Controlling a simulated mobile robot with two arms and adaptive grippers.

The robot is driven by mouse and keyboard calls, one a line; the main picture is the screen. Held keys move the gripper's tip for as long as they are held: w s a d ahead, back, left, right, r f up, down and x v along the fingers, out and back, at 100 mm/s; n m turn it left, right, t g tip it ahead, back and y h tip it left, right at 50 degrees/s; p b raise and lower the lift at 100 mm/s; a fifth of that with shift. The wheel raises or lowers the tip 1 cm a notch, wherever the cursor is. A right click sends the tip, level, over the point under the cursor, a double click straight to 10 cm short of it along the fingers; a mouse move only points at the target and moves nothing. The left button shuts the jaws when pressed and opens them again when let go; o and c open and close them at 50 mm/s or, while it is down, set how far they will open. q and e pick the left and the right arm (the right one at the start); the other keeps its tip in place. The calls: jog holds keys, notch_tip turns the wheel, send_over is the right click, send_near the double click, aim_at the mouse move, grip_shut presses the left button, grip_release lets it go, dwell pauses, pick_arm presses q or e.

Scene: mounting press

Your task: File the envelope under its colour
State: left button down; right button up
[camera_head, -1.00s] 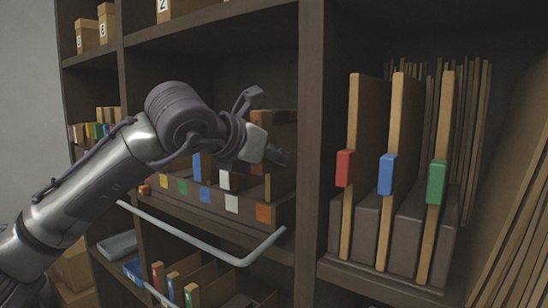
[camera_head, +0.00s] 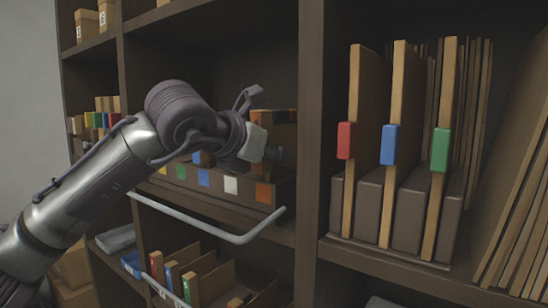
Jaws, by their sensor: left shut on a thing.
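My left gripper (camera_head: 272,153) is in front of the middle shelf bay, seen from behind with its fingertips partly hidden. It is shut on a brown envelope (camera_head: 280,128), which shows an orange strip along its top and is mostly hidden behind the gripper. Below is a dark sorting tray (camera_head: 246,205) with coloured squares on its front: yellow, green, blue (camera_head: 204,178), white (camera_head: 231,185) and orange (camera_head: 263,193). Dividers inside it are largely hidden by my arm. My right gripper is not in view.
A grey rail (camera_head: 215,233) juts out below the tray. A thick shelf upright (camera_head: 312,130) stands to its right. Beyond are boards with red (camera_head: 345,140), blue (camera_head: 389,144) and green (camera_head: 440,150) tabs. A lower tray holds tabbed dividers (camera_head: 190,288).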

pick_arm(q)
jog(key=c, duration=0.9)
grip_release()
jog(key=shift+f, duration=0.1)
jog(key=v, duration=1.2)
jog(key=shift+f, duration=0.1)
